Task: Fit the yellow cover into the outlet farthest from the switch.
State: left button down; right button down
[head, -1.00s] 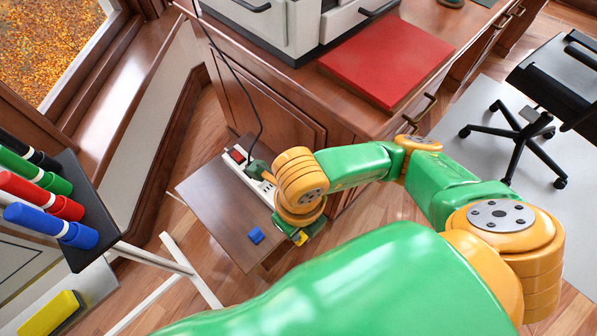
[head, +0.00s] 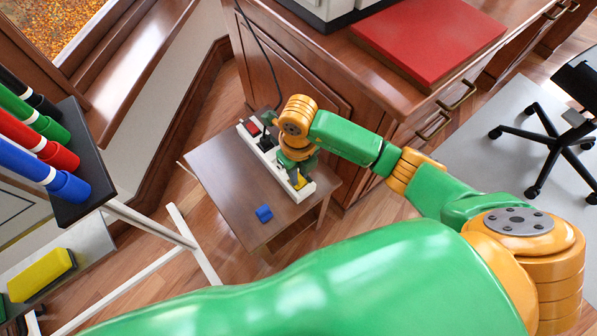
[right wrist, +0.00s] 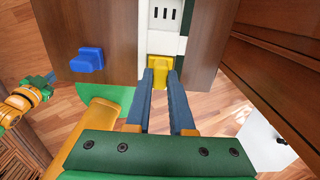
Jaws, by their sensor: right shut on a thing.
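The white power strip (head: 256,147) lies on the small brown table, with its red switch (head: 254,128) at the far end. Its near end also shows in the right wrist view (right wrist: 181,45), with dark outlet slots facing up. My right gripper (head: 297,178) is shut on the yellow cover (right wrist: 160,71) at the near end of the strip, the end away from the switch. The cover (head: 302,182) overlaps the strip's end in the right wrist view; I cannot tell whether it sits in an outlet. The fingers hide part of the cover. My left gripper is not clearly seen.
A blue cover (head: 264,213) lies loose on the small table (head: 227,180). A dark plug and cord (head: 262,55) come off the strip near the switch. The wooden desk (head: 300,65) stands close behind. A marker holder (head: 82,150) is at left.

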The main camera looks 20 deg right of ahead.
jog(key=c, duration=0.8)
grip_release()
jog(key=shift+f, duration=0.1)
jog(key=shift+r, duration=0.3)
notch_tip(320, 180, up, 12)
jog(key=p, duration=0.3)
jog(key=shift+f, duration=0.15)
